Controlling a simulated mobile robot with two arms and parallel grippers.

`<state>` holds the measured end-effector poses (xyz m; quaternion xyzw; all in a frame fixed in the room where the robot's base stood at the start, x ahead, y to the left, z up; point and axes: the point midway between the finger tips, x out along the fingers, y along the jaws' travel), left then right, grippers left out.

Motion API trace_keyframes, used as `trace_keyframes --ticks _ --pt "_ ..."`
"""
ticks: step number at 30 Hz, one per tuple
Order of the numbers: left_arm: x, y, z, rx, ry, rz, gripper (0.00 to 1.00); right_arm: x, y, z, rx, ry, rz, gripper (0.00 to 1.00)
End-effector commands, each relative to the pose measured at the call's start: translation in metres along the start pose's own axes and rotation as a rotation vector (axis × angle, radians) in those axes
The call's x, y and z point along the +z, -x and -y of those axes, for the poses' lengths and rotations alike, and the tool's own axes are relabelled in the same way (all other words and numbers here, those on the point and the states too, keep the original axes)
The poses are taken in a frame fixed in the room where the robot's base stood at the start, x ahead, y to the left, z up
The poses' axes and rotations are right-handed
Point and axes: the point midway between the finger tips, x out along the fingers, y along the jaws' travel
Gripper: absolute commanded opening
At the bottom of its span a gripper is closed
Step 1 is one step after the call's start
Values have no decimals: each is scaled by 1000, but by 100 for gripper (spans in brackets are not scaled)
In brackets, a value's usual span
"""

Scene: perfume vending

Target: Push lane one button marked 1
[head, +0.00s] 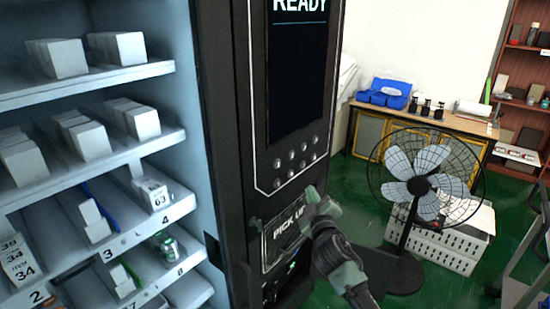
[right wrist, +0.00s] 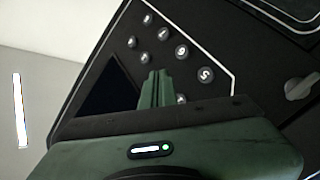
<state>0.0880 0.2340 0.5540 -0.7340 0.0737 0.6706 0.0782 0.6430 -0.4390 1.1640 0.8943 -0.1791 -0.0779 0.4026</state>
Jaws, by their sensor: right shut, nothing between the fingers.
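The vending machine's dark front carries a keypad of small round buttons (head: 297,159) below a screen (head: 296,65) reading READY. The button marks are too small to read in the head view. My right gripper (head: 313,193) is just below the keypad, in front of the pick-up panel (head: 285,235). In the right wrist view my right gripper (right wrist: 158,76) is shut and empty, with its tips among the buttons (right wrist: 181,51). One lower button is partly hidden by the fingers. I cannot tell which button is marked 1, or whether the fingertips touch the panel. My left gripper is not in view.
Shelves with white boxes (head: 112,48) and numbered lanes fill the machine's left part. A standing fan (head: 420,186), a white crate (head: 462,248) and a wooden table (head: 440,120) with a blue bin (head: 385,93) stand at the right. Green floor lies between.

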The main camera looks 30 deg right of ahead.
Motion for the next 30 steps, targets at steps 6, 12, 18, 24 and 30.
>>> trace_keyframes --ticks 6,12,18,24,30 --pt "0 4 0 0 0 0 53 -22 0 -30 53 9 -32 0" --pt "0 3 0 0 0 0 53 -23 0 -32 58 10 -34 0" --pt "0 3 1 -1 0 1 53 -23 -1 -32 57 10 -34 0" --pt "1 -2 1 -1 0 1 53 -29 -10 -25 57 8 -34 0" --pt "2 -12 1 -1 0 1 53 -43 -30 -11 57 9 -34 0"
